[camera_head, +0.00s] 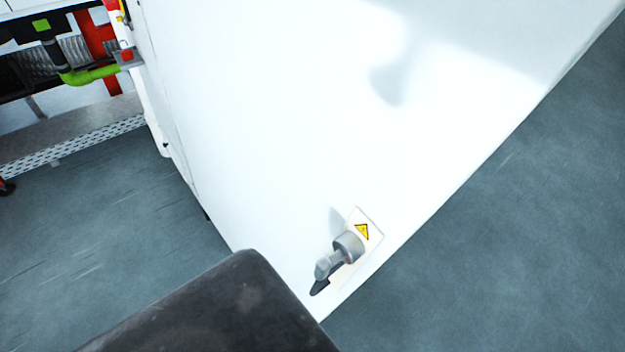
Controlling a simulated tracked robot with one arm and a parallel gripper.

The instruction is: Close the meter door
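A large white panel, which looks like the meter door (270,130), fills the middle of the view and runs diagonally to the upper right. A grey-metal handle with a dark lever (338,258) sits near its lower right edge, on a small plate with a yellow warning triangle. A dark, worn, rounded block, which appears to be part of my gripper (225,310), covers the bottom left-centre and overlaps the panel's lower corner in the picture. Only one block shows, so its opening is hidden. I cannot tell whether it touches the panel. A soft shadow falls on the upper panel.
Blue-grey floor (500,240) lies clear to the right of the panel and also at the lower left. At the upper left are a perforated metal rail (75,143), a red upright (97,45) and a bright green pipe (88,75) with dark fittings.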

